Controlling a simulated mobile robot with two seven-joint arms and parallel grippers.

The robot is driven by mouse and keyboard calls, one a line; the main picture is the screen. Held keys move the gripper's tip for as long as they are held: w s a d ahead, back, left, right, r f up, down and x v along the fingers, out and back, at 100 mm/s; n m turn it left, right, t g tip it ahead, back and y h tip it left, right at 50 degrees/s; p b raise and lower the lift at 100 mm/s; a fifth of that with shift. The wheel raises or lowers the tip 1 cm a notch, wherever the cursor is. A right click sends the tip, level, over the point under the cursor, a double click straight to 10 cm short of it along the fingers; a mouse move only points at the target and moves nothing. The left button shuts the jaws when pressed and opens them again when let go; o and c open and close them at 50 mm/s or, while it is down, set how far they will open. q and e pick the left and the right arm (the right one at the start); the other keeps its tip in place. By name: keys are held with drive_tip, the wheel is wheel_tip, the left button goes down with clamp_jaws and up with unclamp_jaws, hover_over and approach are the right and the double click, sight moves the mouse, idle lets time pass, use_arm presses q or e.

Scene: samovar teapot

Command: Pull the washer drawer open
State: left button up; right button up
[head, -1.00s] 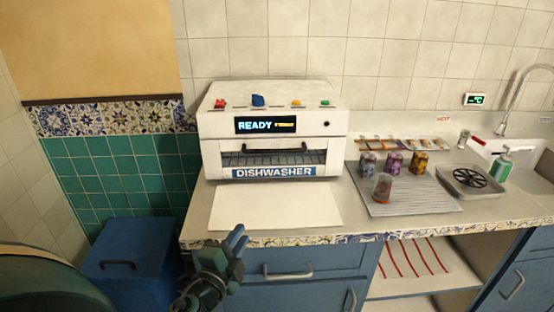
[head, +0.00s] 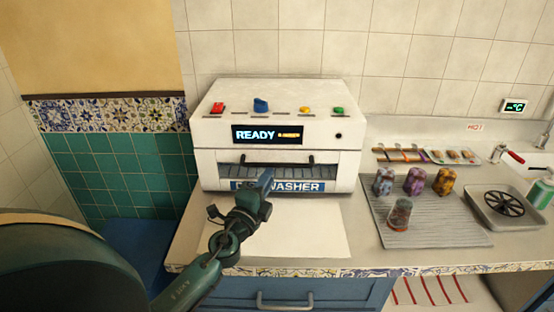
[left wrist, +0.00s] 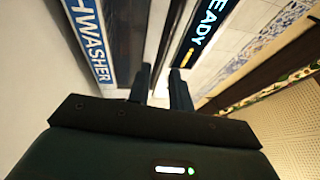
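The white dishwasher (head: 208,165) stands on the counter with READY on its display. Its drawer front carries a blue DISHWASHER label (head: 305,187) and sits in line with the body. A black bar handle (head: 280,161) crosses the slot above the label, with a grey rack behind it. My left gripper (head: 265,178) is in front of the drawer, just below the handle's left part, hiding some of the label. In the left wrist view its two fingers (left wrist: 160,88) stand apart, pointing at the slot between label and display. Contact with the handle cannot be told. My right gripper is not in view.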

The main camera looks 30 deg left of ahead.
sight(277, 163)
use_arm(q)
drive_tip(key=x, duration=0.6)
drive_tip(key=shift+w+p, duration=0.1)
drive_tip(key=shift+p, duration=0.2)
drive_tip(key=shift+c, duration=0.2)
clamp_jaws()
